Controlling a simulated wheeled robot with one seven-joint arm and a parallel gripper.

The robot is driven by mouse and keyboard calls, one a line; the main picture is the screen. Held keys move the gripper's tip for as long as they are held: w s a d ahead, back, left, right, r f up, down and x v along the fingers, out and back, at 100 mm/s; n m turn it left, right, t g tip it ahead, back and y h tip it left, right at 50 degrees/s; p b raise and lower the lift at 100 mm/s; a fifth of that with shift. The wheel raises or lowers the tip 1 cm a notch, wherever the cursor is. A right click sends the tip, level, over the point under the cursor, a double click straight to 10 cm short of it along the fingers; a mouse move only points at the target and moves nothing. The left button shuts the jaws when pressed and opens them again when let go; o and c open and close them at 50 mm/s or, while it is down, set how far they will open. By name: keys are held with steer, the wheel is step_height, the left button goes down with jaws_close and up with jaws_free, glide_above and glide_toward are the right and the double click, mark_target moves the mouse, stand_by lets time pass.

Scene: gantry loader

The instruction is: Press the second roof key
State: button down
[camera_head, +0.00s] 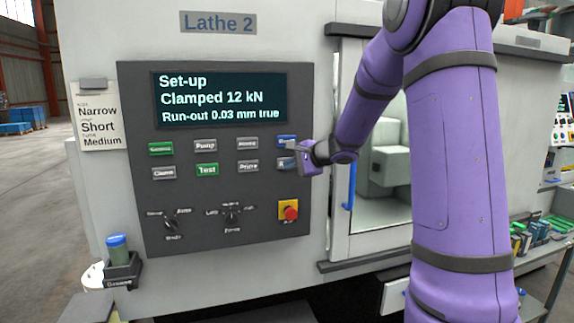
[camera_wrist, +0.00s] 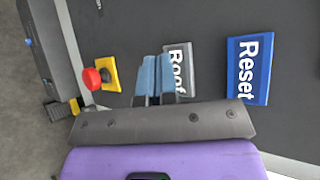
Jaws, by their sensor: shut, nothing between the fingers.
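The grey Roof key (camera_wrist: 180,62) shows in the wrist view, its left part close to my fingers. In the head view it is the partly hidden grey key (camera_head: 285,163) at the lower right of the key rows. It is the only key I can read as Roof. The blue Reset key (camera_wrist: 249,69) is beside it, and above it in the head view (camera_head: 287,141). My gripper (camera_head: 291,147) is at the panel in front of these two keys. Its fingers (camera_wrist: 153,62) are shut and empty; I cannot tell whether they touch the key.
The dark panel (camera_head: 228,230) carries several other keys, including green Test (camera_head: 207,169) and Prove (camera_head: 248,166). A red emergency stop (camera_head: 290,212) sits below. The display (camera_head: 220,99) reads "Set-up, Clamped 12 kN". A blue door handle (camera_head: 348,186) is to the right.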

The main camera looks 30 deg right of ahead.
steer(key=shift+s, duration=0.1)
steer(key=shift+s+a, duration=0.25)
steer(key=shift+s, duration=0.5)
steer(key=shift+s+a, duration=0.2)
steer(key=shift+s, duration=0.6)
steer(key=shift+s+a, duration=0.25)
steer(key=shift+s, duration=0.5)
steer(key=s+a+r+n+g+y, duration=0.1)
steer(key=s+a+r+n+g, duration=0.15)
steer(key=s+a+n, duration=0.4)
steer(key=s+a+r+n+g, duration=0.2)
steer(key=s+a+n+g, duration=0.1)
steer(key=s+a, duration=0.6)
steer(key=s+f+n+g+h, duration=0.1)
steer(key=s+n+h, duration=0.5)
steer(key=s, duration=1)
steer(key=shift+s+d+n, duration=0.4)
steer(key=shift+d+n, duration=0.05)
steer(key=shift+n, duration=0.3)
